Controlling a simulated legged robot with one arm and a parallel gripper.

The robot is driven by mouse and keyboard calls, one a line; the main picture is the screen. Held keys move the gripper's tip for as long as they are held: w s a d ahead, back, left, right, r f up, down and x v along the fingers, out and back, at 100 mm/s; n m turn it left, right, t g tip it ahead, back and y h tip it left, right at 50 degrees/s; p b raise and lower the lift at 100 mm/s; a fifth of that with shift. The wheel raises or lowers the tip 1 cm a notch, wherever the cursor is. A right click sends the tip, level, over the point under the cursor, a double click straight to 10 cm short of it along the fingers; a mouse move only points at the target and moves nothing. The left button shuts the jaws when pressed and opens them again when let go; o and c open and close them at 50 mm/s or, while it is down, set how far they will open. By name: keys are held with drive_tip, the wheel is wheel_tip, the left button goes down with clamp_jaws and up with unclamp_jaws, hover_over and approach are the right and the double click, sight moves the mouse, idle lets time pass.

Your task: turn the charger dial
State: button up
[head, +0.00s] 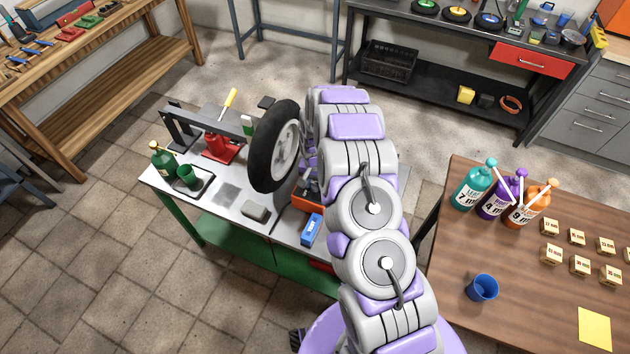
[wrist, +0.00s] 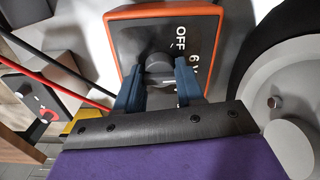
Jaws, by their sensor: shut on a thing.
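The charger (wrist: 128,32) has an orange rim and a dark face in the wrist view, with the markings "OFF" and "6 V" beside the dial. Its orange casing (head: 300,204) shows on the metal workbench in the head view, partly behind my arm. The dark dial (wrist: 158,62) is in the middle of the face. My gripper (wrist: 158,82) has its two blue fingers on either side of the dial and is shut on it. The dial's pointer direction is hard to make out. In the head view my arm covers most of the gripper and the dial.
A wheel with a black tire (head: 262,150) stands close beside the charger. Red and black cables (wrist: 60,62) run left of it. A blue box (head: 312,230) lies at the bench's front edge. A brown table (head: 450,300) with bottles stands at the right.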

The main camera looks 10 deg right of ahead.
sight(315, 183)
drive_tip(key=shift+w+r, duration=0.1)
drive_tip(key=o, duration=1)
wheel_tip(315, 183, up, 17)
drive_tip(key=shift+r+p, duration=0.1)
drive_tip(key=shift+p, duration=0.55)
